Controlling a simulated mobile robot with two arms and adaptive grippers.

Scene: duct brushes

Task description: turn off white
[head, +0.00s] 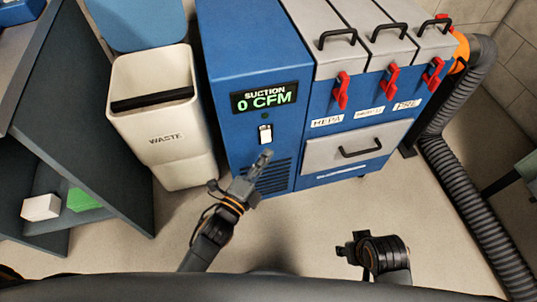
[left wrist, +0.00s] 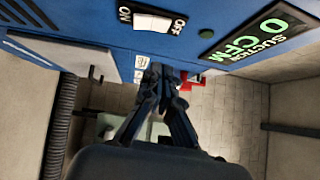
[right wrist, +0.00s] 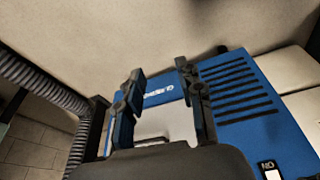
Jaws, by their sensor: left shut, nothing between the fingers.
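The white rocker switch (head: 265,134) is on the front of the blue suction unit (head: 228,90), below the display (head: 264,97), which reads 0 CFM. In the left wrist view the switch (left wrist: 152,23) lies between the words ON and OFF; its tilt is hard to tell. My left gripper (head: 265,157) is shut and empty, just below the switch in the head view, with a gap visible between them in the left wrist view (left wrist: 158,72). My right gripper (head: 347,249) is low in front of the unit; its fingers are apart and empty in the right wrist view (right wrist: 157,80).
A white waste bin (head: 165,150) stands left of the unit. Filter housings with red latches (head: 341,90) and a drawer (head: 352,148) are to the right. A ribbed black hose (head: 460,180) runs down the right side. The floor in front is clear.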

